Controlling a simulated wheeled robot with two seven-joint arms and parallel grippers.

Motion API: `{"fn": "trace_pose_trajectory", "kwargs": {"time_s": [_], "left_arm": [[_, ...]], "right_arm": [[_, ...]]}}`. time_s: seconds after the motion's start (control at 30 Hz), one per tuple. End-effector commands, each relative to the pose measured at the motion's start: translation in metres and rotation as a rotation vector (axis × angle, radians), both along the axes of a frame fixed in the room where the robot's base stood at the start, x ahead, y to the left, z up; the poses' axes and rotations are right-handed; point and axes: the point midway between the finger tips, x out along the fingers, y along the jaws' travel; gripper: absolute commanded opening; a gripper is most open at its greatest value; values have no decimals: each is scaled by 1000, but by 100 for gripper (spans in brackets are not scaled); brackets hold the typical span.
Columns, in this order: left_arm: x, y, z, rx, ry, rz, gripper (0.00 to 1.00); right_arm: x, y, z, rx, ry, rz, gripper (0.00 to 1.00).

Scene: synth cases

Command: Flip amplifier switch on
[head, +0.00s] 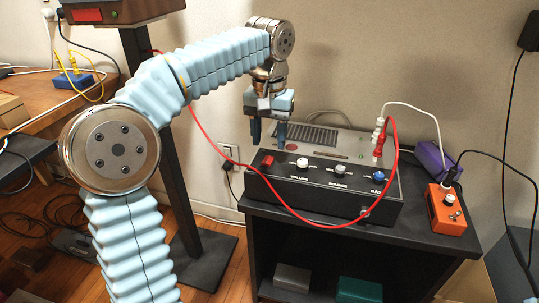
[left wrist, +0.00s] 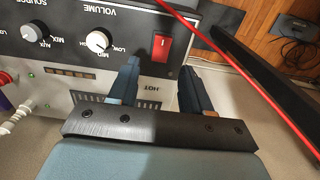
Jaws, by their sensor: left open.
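The amplifier (head: 330,205) is a black-fronted box with a grey top, standing on a dark cabinet. Its red rocker switch (head: 268,160) is at the left end of the front panel; it also shows in the left wrist view (left wrist: 162,46). I cannot tell which way the rocker is tipped. My left gripper (head: 268,142) is open and empty above the amplifier's left end, fingers pointing down. In the left wrist view its fingertips (left wrist: 160,70) lie either side of the switch's line, apart from it. My right gripper is not in view.
A red cable (head: 222,158) loops across the amplifier's front from a red plug (head: 378,145). An orange pedal box (head: 446,210) and a purple box (head: 432,158) stand to the right. A dark post (head: 165,140) stands left, behind my arm.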

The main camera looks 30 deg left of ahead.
Motion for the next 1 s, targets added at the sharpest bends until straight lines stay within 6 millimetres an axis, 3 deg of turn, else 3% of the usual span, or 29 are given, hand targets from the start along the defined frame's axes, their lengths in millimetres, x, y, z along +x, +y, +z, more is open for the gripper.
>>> {"fn": "trace_pose_trajectory", "kwargs": {"time_s": [0.03,0.2,0.57,0.9,1.0], "left_arm": [[-1,0,-12,1,2,0,49],[-1,0,-31,0,1,0,49],[0,0,-36,-1,-1,-1,49],[0,0,-36,0,0,0,0],[0,0,-37,1,-3,0,0]], "right_arm": [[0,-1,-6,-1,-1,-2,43],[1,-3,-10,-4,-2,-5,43],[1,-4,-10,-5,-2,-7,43],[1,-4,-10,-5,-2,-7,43],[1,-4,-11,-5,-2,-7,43]]}}
